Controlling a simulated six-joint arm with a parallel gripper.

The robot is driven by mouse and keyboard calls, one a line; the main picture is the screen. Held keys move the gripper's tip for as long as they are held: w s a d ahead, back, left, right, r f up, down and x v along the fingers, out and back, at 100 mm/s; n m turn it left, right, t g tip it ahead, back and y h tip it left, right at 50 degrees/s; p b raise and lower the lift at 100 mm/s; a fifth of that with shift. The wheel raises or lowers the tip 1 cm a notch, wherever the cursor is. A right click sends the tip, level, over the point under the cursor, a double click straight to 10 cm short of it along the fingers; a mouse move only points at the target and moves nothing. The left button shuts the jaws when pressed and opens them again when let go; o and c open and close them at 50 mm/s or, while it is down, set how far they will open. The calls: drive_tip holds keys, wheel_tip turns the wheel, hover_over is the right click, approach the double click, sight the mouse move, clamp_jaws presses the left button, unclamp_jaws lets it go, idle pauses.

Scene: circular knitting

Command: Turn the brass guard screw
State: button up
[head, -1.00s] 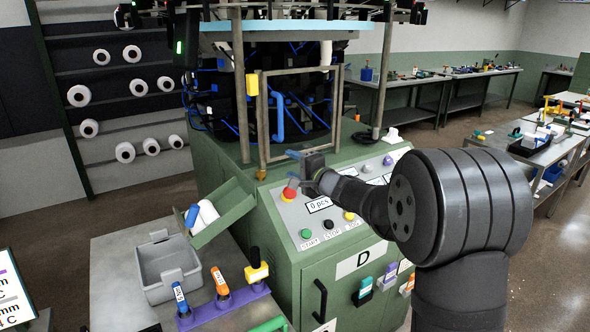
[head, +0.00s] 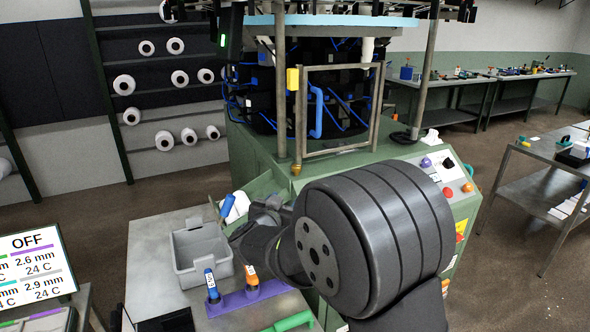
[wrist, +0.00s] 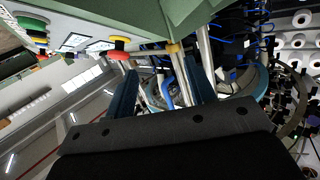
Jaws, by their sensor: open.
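The brass guard screw (head: 296,168) is a small brass knob at the lower left corner of the metal guard frame (head: 301,110) in the head view. A brass-coloured piece that looks like it (wrist: 173,48) shows between and just beyond my fingertips in the wrist view.
The green machine's control panel (head: 452,176) is partly behind my arm. A red and yellow button (wrist: 119,42) is near my left finger in the wrist view. A grey bin (head: 203,262) and a purple tool rack (head: 237,302) stand on the bench at left.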

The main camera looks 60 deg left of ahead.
sight(294, 168)
drive_tip(key=shift+n+t+y, duration=0.4)
drive_tip(key=shift+t+y, duration=0.2)
drive_tip(key=shift+t, duration=0.1)
drive_tip(key=x, duration=0.5)
drive_tip(key=s+r+x, duration=0.1)
drive_tip(key=x, duration=0.4)
drive_tip(key=a+r+x, duration=0.1)
drive_tip(key=x, duration=0.4)
drive_tip(key=shift+a, duration=0.25)
drive_tip(key=c, duration=1)
drive_tip(key=shift+o, duration=0.2)
drive_tip(key=shift+s+a+m+t+h, duration=0.1)
drive_tip(key=shift+s+m+t+h, duration=0.05)
drive_tip(key=shift+m+t+h, duration=0.7)
drive_tip(key=o, duration=1)
drive_tip(key=shift+c, duration=0.2)
